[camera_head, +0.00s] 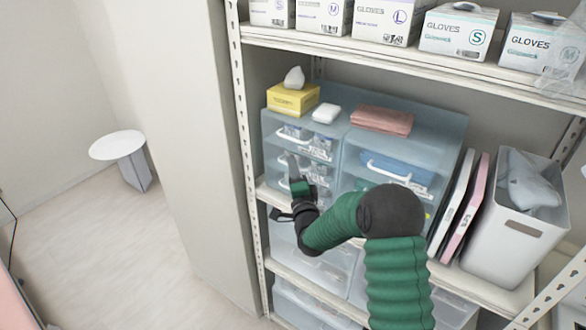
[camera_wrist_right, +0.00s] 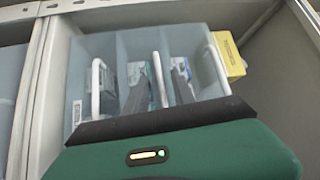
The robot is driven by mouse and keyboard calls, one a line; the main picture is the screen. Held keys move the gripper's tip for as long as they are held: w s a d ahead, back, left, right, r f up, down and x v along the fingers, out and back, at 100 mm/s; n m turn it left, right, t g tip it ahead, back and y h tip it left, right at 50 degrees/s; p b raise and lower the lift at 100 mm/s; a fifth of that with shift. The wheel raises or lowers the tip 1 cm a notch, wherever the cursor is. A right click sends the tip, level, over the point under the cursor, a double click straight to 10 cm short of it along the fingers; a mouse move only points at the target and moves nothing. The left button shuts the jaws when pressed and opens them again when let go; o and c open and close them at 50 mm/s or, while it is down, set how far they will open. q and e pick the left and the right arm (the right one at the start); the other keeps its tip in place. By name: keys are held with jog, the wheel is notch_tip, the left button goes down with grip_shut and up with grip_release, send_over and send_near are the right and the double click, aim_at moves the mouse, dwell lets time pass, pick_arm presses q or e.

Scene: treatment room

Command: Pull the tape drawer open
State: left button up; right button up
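A translucent pale-blue drawer unit (camera_head: 350,130) stands on the middle shelf. Its left column has several small drawers with white handles; which one holds tape cannot be read. My right gripper (camera_head: 293,168) is in front of this column and hides part of the lower drawers. In the right wrist view, its two dark fingers (camera_wrist_right: 160,90) are spread on either side of the white handle (camera_wrist_right: 158,72) of the middle drawer. Contact with the handle cannot be told. The drawers look closed. My left gripper is not in view.
A yellow tissue box (camera_head: 292,98), a white pack (camera_head: 326,113) and pink cloths (camera_head: 382,120) lie on top of the unit. Glove boxes (camera_head: 458,30) line the shelf above. A white bin (camera_head: 513,220) and binders (camera_head: 462,205) stand at right. A shelf post (camera_head: 244,130) is close at left.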

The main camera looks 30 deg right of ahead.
jog(key=shift+w+a, duration=0.1)
grip_shut()
jog(key=shift+f, duration=0.1)
jog(key=shift+f, duration=0.2)
dwell(0.9)
